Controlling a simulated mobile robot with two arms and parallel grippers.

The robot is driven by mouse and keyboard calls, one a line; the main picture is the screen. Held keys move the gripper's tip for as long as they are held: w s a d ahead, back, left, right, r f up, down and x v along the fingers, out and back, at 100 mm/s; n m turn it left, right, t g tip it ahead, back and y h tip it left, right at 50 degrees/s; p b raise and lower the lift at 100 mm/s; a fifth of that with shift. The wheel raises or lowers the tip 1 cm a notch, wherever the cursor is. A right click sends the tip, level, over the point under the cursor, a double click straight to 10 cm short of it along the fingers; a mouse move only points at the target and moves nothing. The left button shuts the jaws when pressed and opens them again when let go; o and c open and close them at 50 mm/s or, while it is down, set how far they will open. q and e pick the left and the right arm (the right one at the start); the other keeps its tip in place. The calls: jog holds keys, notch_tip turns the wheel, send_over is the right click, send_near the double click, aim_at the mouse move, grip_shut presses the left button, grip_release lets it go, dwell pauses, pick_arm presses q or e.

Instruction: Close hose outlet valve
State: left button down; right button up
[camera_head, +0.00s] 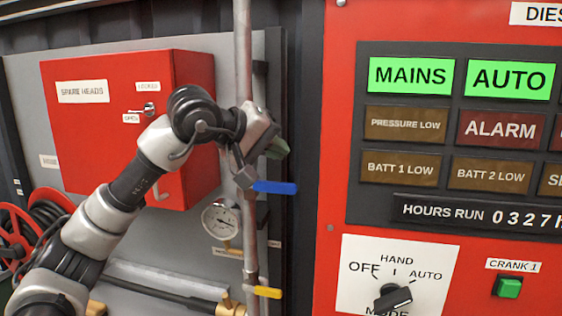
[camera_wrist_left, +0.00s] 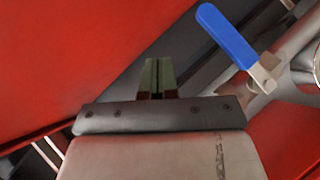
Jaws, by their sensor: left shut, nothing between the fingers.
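A blue valve lever (camera_head: 275,188) sticks out level to the right from the vertical grey pipe (camera_head: 243,50). A yellow lever (camera_head: 267,292) points right, lower on the same pipe run. I cannot read which one is the hose outlet valve. My left gripper (camera_head: 278,148) is shut and empty, just above the blue lever in the head view, with its greenish fingertips pointing right. In the left wrist view, the shut fingers (camera_wrist_left: 158,76) are apart from the blue lever (camera_wrist_left: 227,35), which lies to their upper right. My right gripper is not in view.
A red spare heads box (camera_head: 125,120) hangs behind my left arm. A pressure gauge (camera_head: 220,221) sits left of the pipe. A red control panel (camera_head: 335,150) fills the right side. A red hose reel (camera_head: 20,228) is at the far left.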

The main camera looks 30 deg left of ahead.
pick_arm(q)
jog(key=s+d+r+b, duration=0.1)
jog(key=s+r, duration=0.4)
jog(key=shift+s+d, duration=0.2)
jog(key=shift+s, duration=0.15)
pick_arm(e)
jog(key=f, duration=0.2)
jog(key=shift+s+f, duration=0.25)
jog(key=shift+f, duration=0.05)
pick_arm(q)
jog(key=shift+s+r, duration=0.15)
